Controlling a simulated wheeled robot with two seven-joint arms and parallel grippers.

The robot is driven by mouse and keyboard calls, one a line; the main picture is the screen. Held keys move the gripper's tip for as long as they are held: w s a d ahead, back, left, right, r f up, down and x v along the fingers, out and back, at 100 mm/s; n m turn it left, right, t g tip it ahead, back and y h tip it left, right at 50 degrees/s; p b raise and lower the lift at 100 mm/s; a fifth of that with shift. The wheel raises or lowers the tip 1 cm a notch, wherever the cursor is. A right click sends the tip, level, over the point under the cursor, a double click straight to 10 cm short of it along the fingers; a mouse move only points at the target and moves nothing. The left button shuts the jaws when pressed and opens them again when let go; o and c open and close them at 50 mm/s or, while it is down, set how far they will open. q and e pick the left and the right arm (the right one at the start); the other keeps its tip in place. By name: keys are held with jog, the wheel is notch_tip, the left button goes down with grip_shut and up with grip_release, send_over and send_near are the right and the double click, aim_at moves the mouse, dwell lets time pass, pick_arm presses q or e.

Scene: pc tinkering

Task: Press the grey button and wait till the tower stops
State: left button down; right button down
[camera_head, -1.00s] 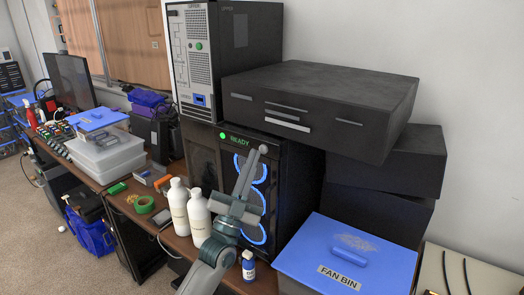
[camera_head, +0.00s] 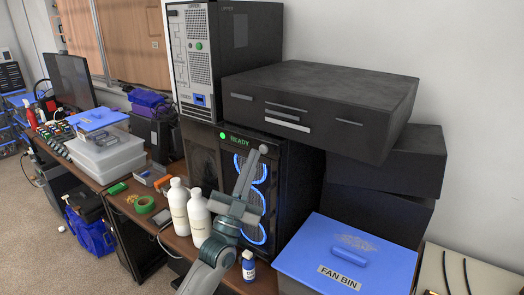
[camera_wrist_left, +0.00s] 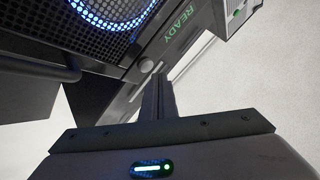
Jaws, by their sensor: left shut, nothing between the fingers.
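The black tower (camera_head: 294,190) stands on the desk with several blue-lit fan rings on its front. Its top edge has a green light (camera_head: 222,135) and the word READY. The round grey button (camera_head: 264,149) is at the right end of that edge. My left gripper (camera_head: 254,154) is shut and empty, pointing up in front of the tower, with its tip beside the button. I cannot tell whether they touch. In the left wrist view the shut fingers (camera_wrist_left: 158,92) point toward the tower's front edge, below the READY text (camera_wrist_left: 179,29). My right gripper is out of view.
White bottles (camera_head: 179,207) stand left of my left arm, and a small blue-and-white bottle (camera_head: 249,266) stands right of it. A blue-lidded fan bin (camera_head: 305,250) is at right. A silver-fronted PC (camera_head: 195,60) and a black case (camera_head: 330,95) sit above the tower.

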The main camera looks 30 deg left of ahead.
pick_arm(q)
jog(key=shift+w, duration=0.15)
jog(key=shift+w, duration=0.3)
jog(key=shift+w+d, duration=0.1)
jog(key=shift+w, duration=0.3)
dwell(0.9)
jog(key=shift+s, duration=0.85)
dwell(0.3)
jog(key=s, duration=0.1)
jog(key=s+p, duration=0.1)
jog(key=s, duration=0.1)
jog(key=s+p, duration=0.1)
jog(key=s, duration=0.1)
jog(key=shift+a, duration=0.3)
